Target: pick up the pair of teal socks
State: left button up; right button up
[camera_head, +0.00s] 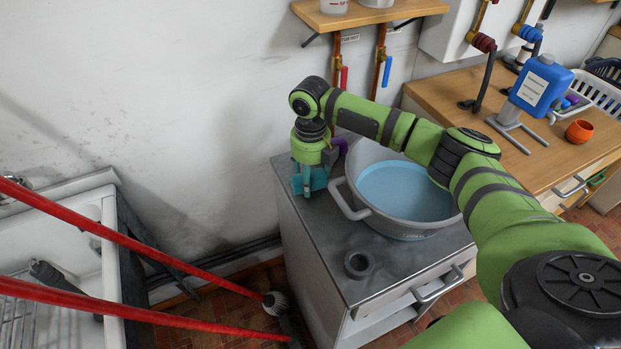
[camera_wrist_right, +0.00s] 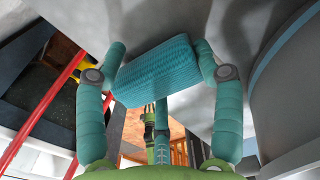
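The teal socks (camera_wrist_right: 158,72) show in the right wrist view as a ribbed, folded bundle between the teal fingers of my right gripper (camera_wrist_right: 160,60). The two side fingers lie close against its ends, and a third finger comes up from below toward its lower edge. I cannot tell whether they press on it. In the head view my right gripper (camera_head: 310,185) points down at the back left corner of the grey cabinet top (camera_head: 305,225), with the socks hardly distinguishable from its fingers. My left gripper is not in view.
A grey tub (camera_head: 350,205) of blue water stands right of my gripper. A purple thing (camera_head: 341,145) is partly hidden behind the gripper. A dark ring (camera_head: 358,264) lies nearer the front. Red poles (camera_head: 140,250) cross the left side, before a white sink (camera_head: 60,200).

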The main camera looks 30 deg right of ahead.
jog(key=shift+r+b, duration=0.55)
jog(key=shift+r, duration=4.45)
